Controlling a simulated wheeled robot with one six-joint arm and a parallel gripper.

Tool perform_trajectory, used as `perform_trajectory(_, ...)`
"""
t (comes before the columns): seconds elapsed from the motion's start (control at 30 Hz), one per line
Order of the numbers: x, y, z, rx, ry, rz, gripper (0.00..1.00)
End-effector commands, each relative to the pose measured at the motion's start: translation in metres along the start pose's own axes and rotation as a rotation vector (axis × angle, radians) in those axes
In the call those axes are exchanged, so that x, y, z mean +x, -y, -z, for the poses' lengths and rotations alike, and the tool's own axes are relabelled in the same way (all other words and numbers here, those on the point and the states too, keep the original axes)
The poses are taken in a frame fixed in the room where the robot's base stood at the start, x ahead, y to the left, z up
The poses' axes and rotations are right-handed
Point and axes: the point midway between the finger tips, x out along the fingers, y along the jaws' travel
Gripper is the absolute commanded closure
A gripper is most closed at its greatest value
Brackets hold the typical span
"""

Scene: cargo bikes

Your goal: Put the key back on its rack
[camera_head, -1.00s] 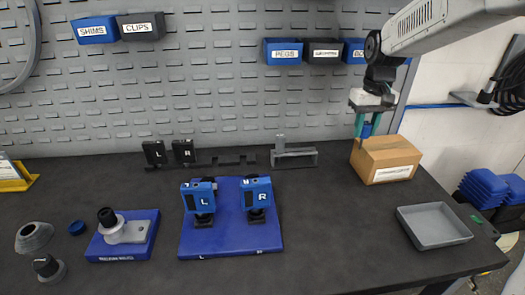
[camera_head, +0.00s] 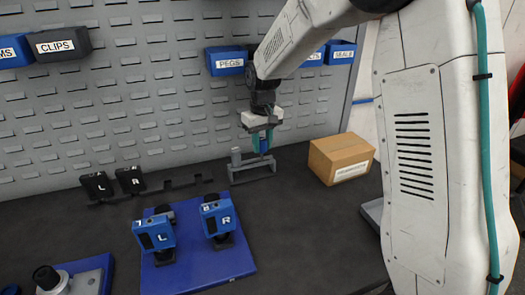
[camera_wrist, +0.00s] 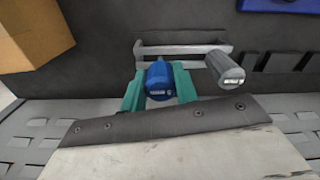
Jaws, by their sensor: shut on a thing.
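My gripper (camera_head: 262,143) has teal fingers and is shut on a blue key (camera_head: 263,146), a short rounded piece with a small white label. In the wrist view the blue key (camera_wrist: 158,82) sits between the two teal fingers (camera_wrist: 160,92). The grey rack (camera_head: 254,175) stands on the bench at the foot of the wall, and my gripper is over its right part. A grey cylinder (camera_wrist: 225,68) with a label stands at one end of the rack (camera_wrist: 182,48). Whether the key touches the rack is unclear.
A cardboard box (camera_head: 341,158) stands right of the rack. A blue board (camera_head: 200,260) with blue L and R units is in front, to the left. Labelled bins (camera_head: 226,61) hang on the perforated wall behind my arm. My arm hides the right side.

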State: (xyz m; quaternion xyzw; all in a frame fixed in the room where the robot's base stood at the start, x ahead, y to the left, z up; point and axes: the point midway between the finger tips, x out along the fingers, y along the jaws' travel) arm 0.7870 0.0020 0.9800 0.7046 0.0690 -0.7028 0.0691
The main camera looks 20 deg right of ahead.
Motion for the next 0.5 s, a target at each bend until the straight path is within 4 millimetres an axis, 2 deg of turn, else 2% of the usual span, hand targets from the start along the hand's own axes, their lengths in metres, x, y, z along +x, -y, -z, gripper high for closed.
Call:
perform_trajectory(0.1,0.019,0.000,-0.001,0.000,0.004,0.001,1.00)
perform_trajectory(0.2,0.028,-0.001,0.000,0.001,0.001,0.000,1.00)
perform_trajectory(0.5,0.029,-0.001,0.000,0.001,0.001,0.000,1.00)
